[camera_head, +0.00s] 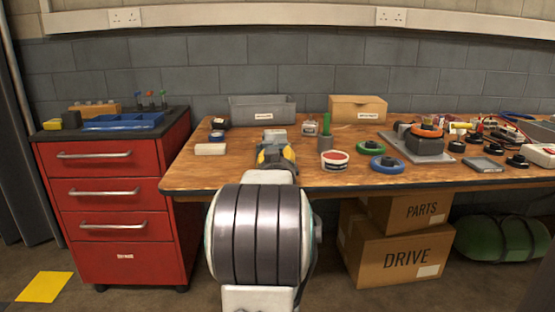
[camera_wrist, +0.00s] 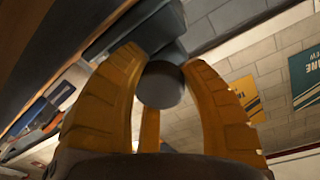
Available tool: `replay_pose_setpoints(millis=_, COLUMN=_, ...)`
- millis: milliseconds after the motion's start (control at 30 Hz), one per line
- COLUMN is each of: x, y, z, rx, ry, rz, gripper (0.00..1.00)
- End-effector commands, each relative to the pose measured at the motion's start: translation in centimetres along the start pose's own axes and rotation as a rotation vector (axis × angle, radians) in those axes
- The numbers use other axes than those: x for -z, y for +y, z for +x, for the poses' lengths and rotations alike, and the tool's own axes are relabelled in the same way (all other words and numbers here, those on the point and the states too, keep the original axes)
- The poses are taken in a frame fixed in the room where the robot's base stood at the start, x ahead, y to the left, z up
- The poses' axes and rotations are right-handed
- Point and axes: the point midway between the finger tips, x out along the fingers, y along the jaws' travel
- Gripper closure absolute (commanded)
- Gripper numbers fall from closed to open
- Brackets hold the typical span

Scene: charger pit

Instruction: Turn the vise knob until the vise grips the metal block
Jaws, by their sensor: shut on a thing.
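My gripper (camera_head: 275,156) has yellow fingers and reaches over the front part of the wooden bench. In the wrist view its fingers (camera_wrist: 162,88) close around a dark round vise knob (camera_wrist: 160,86). The grey vise body (camera_wrist: 135,27) lies just beyond the knob in that view. In the head view only a small grey part of the vise (camera_head: 275,134) shows past the gripper, and the knob is hidden. I cannot clearly make out the metal block or how the vise jaws stand against it.
On the wooden bench (camera_head: 345,180), a white tub with a red lid (camera_head: 334,160) and a blue ring (camera_head: 387,164) sit right of my gripper. A grey bin (camera_head: 262,108) and a tan box (camera_head: 357,109) stand behind. A red drawer cabinet (camera_head: 110,205) stands left.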

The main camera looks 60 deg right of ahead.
Motion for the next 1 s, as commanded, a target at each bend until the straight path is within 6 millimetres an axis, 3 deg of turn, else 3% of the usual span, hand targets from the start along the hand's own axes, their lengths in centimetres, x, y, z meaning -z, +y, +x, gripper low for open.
replay_pose_setpoints(millis=500, x=-0.14, y=-0.12, z=0.01, rx=-0.017, ry=-0.034, rz=0.375, gripper=0.93)
replay_pose_setpoints(millis=1000, x=-0.2, y=-0.32, z=0.01, rx=-0.022, ry=-0.043, rz=0.501, gripper=0.93)
